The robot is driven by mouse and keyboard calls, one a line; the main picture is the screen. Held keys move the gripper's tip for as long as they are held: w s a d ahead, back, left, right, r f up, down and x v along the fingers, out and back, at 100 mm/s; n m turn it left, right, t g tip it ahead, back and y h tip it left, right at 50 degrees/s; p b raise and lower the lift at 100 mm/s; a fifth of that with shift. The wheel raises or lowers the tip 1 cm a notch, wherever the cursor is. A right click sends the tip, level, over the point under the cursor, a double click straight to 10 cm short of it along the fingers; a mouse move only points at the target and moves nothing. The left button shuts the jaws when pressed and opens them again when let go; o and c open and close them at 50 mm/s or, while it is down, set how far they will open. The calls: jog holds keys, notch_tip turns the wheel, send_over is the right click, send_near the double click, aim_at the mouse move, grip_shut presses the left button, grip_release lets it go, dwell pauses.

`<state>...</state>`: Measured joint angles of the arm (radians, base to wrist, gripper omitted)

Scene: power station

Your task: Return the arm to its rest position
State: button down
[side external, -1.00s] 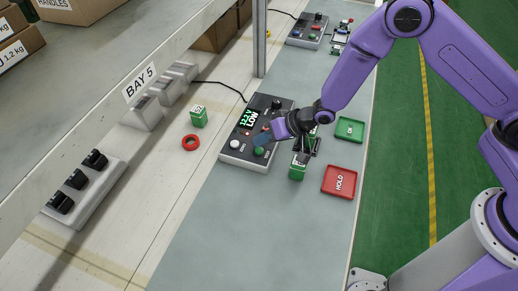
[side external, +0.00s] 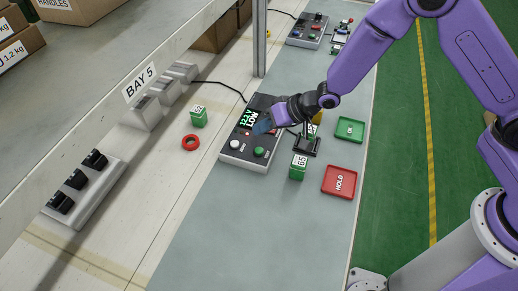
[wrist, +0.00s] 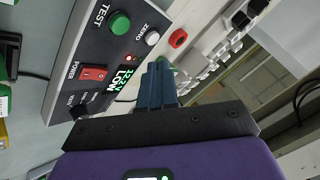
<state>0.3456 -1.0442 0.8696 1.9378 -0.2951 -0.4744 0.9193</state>
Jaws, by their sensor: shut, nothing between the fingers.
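My gripper (side external: 262,126) is shut and empty. It hovers above the grey tester box (side external: 244,157), near its lit display. In the wrist view its blue fingers (wrist: 157,84) are together, with the tester (wrist: 98,55) beyond them and to the left. The display reads about 12.2V LOW and is partly hidden by the fingers. My arm reaches in from the right.
A green block (side external: 298,170) stands before a black cradle (side external: 306,146). Right are a green tray (side external: 350,130) and red HOLD tray (side external: 339,181). The front of the grey mat is clear.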

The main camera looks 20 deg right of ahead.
dwell(0.4)
jog(key=s+d+r+n+g+h, duration=0.2)
jog(key=s+d+r, duration=0.3)
jog(key=s+d, duration=0.3)
jog(key=s+d+r+n+g+h, duration=0.1)
jog(key=s+d+r+n, duration=0.4)
jog(key=s, duration=0.8)
jog(key=s+d+r+n+g+h, duration=0.2)
jog(key=s+d+r, duration=0.4)
jog(key=s+d, duration=0.4)
jog(key=shift+s+d+r+n+g+h, duration=0.35)
jog(key=shift+s+n+h, duration=0.3)
jog(key=shift+n+h, duration=0.4)
